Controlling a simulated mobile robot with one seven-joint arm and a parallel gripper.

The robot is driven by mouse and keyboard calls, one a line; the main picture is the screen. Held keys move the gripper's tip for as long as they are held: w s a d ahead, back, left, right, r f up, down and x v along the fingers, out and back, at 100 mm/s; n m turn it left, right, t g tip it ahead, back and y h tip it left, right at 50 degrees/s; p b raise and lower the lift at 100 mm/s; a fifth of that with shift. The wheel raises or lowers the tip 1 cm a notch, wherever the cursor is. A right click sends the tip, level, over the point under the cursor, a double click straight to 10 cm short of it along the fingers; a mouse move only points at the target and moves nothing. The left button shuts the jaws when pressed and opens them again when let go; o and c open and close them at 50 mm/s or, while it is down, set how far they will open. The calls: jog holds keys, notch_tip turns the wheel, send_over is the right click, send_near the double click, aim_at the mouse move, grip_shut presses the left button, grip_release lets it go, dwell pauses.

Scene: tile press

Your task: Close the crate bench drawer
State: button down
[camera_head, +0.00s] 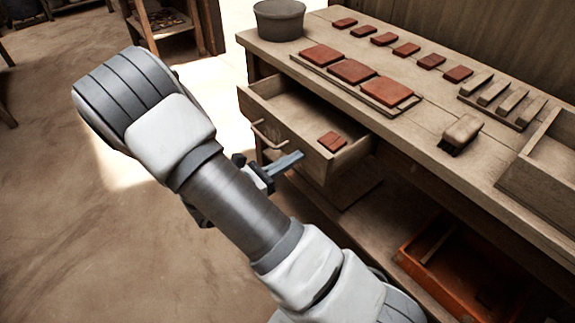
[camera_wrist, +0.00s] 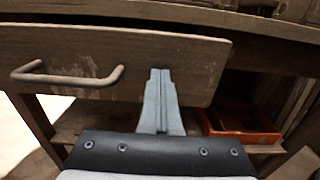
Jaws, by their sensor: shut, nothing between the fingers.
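The crate bench drawer (camera_head: 270,142) stands pulled out from the wooden bench (camera_head: 440,140) in the head view. A red tile (camera_head: 332,141) lies inside it. In the wrist view the drawer front (camera_wrist: 180,62) fills the upper middle, with its bar handle (camera_wrist: 70,78) at the left. My gripper (camera_head: 298,156) is shut and empty, in front of the drawer's right part. In the wrist view its fingertips (camera_wrist: 160,74) overlap the drawer front, right of the handle. I cannot tell whether they touch it.
Red tiles on a board (camera_head: 352,72), a brush (camera_head: 461,133), a slotted rack (camera_head: 503,104) and a grey pot (camera_head: 279,19) stand on the bench top. An orange crate (camera_head: 405,257) sits on the lower shelf. The floor (camera_head: 90,240) at left is clear.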

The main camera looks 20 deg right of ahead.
aim_at(306, 152)
jog(key=p+x, duration=0.2)
jog(key=x, duration=1.6)
jog(key=shift+w+d, duration=0.1)
jog(key=shift+d, duration=0.3)
jog(key=shift+d+r, duration=0.1)
jog(key=shift+a, duration=0.35)
jog(key=p+v, duration=0.3)
jog(key=v, duration=1.1)
